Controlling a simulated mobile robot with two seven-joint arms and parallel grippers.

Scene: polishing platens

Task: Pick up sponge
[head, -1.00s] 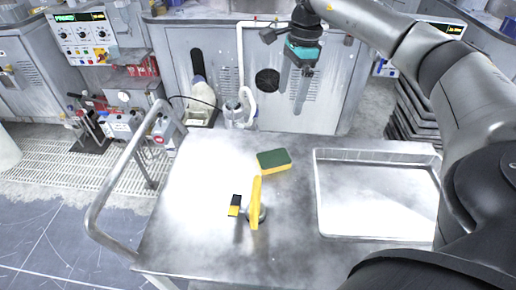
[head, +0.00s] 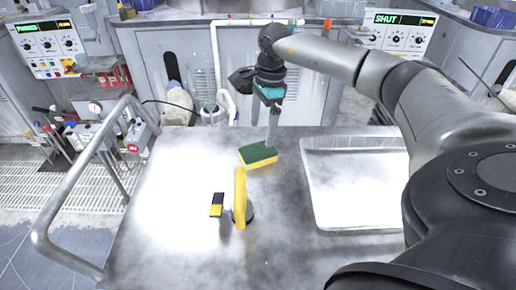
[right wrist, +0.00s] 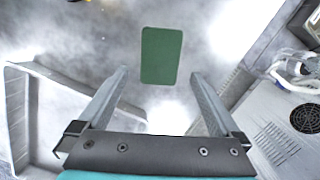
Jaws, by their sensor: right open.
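The sponge (head: 258,154), with a green top and yellow sides, lies flat on the metal cart top (head: 180,225) left of the tray. My right gripper (head: 272,138) is above the cart beside the sponge's right end, fingers pointing down. In the right wrist view the sponge's green face (right wrist: 161,55) shows beyond and between the two spread fingers (right wrist: 160,85), with nothing held. The gripper is open and apart from the sponge. My left gripper is not in view.
A shallow metal tray (head: 309,205) sits on the cart's right side. A yellow upright tool (head: 240,195) and a small black-and-yellow block (head: 217,204) stand in front of the sponge. A rail (head: 65,195) edges the cart's left. Control panels (head: 48,45) are behind.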

